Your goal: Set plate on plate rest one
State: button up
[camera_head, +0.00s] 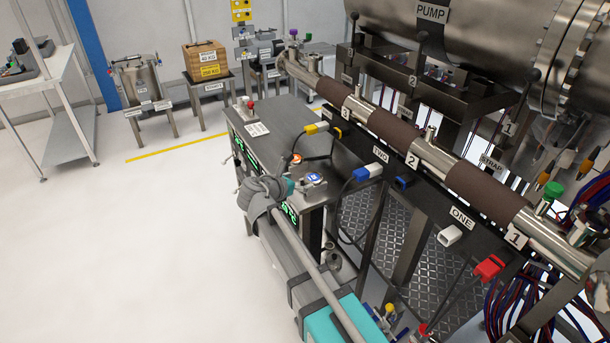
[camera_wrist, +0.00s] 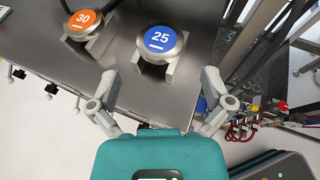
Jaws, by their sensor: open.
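A round disc with a blue face marked 25 (camera_wrist: 160,40) sits on a small metal holder on a grey metal top. It also shows in the head view (camera_head: 314,179). An orange-faced disc marked 30 (camera_wrist: 83,21) sits to its left, and in the head view (camera_head: 295,158) it lies just behind. I cannot tell whether either is the task's plate. My gripper (camera_wrist: 172,83) is open and empty, its fingers apart below the blue disc's holder. In the head view my gripper (camera_head: 288,188) is over the bench's near end, its fingers not clear. No plate rest one can be made out.
The metal bench (camera_head: 278,128) stands beside a long pipe (camera_head: 432,158) marked 1, 2 and 3. A rail beneath has a ONE label (camera_head: 462,217), a white connector (camera_head: 449,236) and a red connector (camera_head: 488,268). The floor at left is clear.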

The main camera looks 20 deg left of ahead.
jog(key=p+v, duration=0.2)
jog(key=v, duration=0.4)
jog(key=shift+s, duration=0.2)
jog(key=shift+r, duration=0.1)
dwell(0.3)
